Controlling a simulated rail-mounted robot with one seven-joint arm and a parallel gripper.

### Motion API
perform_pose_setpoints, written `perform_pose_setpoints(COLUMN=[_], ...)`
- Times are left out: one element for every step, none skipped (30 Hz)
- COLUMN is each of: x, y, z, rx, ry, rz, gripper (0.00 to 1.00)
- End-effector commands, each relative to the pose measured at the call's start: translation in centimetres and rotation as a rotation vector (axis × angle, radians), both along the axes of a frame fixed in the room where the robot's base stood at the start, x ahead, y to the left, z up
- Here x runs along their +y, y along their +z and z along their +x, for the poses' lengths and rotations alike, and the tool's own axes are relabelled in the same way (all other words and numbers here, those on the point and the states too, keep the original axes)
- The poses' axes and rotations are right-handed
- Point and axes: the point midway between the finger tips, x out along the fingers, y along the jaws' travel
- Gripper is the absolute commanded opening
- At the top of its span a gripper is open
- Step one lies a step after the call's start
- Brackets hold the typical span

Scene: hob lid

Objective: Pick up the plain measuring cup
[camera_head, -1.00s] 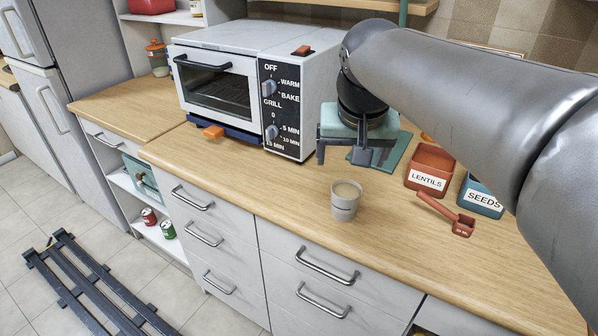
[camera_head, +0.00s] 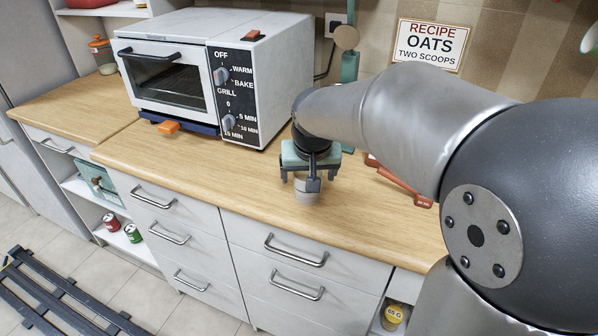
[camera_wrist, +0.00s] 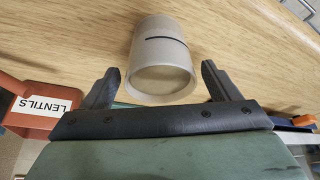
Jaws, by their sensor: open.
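The plain measuring cup (camera_head: 307,196) is a small beige-grey cup with a dark line around it, standing on the wooden counter. In the head view my gripper (camera_head: 301,180) is right over it and hides its upper part. In the wrist view the cup (camera_wrist: 160,58) shows ahead, between the lines of my two dark fingers (camera_wrist: 160,68). The fingers are spread with a gap on each side, and neither visibly touches the cup. How far the fingertips reach down beside it is hard to tell.
The toaster oven (camera_head: 200,75) stands at the back left. A red-orange scoop (camera_head: 405,187) lies right of my gripper, partly behind my arm. The counter left of the cup is clear.

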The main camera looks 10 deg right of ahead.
Motion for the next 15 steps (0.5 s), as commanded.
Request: perform_pose_setpoints(x=[0.02,0.01,-0.01,-0.02,-0.03,-0.04,-0.04,-0.04,-0.04,-0.04,-0.04,-0.04,-0.04,-0.04,-0.04], y=[-0.76,-1.04,-1.36,-1.52,-1.62,-1.69,-1.71,-1.70,-1.68,-1.67,-1.67,-1.67,-1.67,-1.67,-1.67], z=[0.22,0.36,0.50,0.57,0.61,0.66,0.66,0.67,0.67,0.66,0.66,0.66,0.66,0.66,0.66], rx=[0.003,0.002,0.002,0.002,0.001,0.000,0.000,0.000,0.000,-0.001,0.000,0.000,0.000,0.000,0.000], ry=[0.001,0.001,0.001,0.001,0.001,0.001,0.001,0.001,0.001,0.001,0.001,0.001,0.001,0.001,0.001], rz=[0.000,0.000,0.000,0.000,0.000,0.000,0.000,0.000,0.000,-0.001,0.000,0.000,0.000,0.000,0.000], gripper=[0.82,0.82,0.82,0.82,0.82,0.82,0.82,0.82,0.82,0.82,0.82,0.80,0.71,0.63,0.52])
